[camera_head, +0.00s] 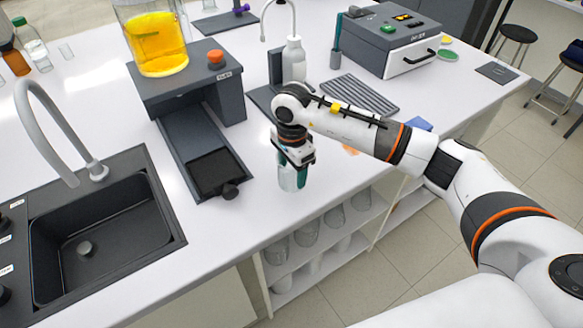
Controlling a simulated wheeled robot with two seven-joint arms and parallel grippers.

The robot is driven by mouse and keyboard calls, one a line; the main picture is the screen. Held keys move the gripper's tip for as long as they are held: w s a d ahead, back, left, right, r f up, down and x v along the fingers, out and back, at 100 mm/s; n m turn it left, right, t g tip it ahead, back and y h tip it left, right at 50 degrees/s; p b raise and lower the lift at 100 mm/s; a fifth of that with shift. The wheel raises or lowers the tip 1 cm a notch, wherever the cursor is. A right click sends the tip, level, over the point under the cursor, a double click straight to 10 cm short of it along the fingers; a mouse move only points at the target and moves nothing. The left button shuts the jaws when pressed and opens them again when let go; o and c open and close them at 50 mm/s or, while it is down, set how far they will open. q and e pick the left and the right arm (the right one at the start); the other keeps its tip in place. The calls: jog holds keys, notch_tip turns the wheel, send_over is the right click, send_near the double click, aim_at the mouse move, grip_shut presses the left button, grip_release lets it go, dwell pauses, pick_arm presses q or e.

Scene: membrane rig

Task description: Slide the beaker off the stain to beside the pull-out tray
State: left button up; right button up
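A clear glass beaker (291,184) stands upright on the white bench near its front edge. My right gripper (292,172) comes down over it from above, with its teal fingers on both sides of the glass. It appears shut on the beaker. An orange stain (349,150) shows on the bench to the right of the beaker, partly hidden by my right arm. The pull-out tray (190,135) extends from under a dark grey unit (232,98) to the left, with bare bench between it and the beaker. My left gripper is not in view.
A black sink (160,228) with a grey tap lies at the left. A yellow-filled vessel (157,42) stands on the grey unit. Behind my gripper are a white bottle (294,60) and a ribbed dark mat (358,95). Glassware sits on shelves below the bench.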

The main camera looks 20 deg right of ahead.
jog(key=o, duration=0.5)
jog(key=shift+r+b, duration=1.6)
jog(key=shift+r, duration=4.45)
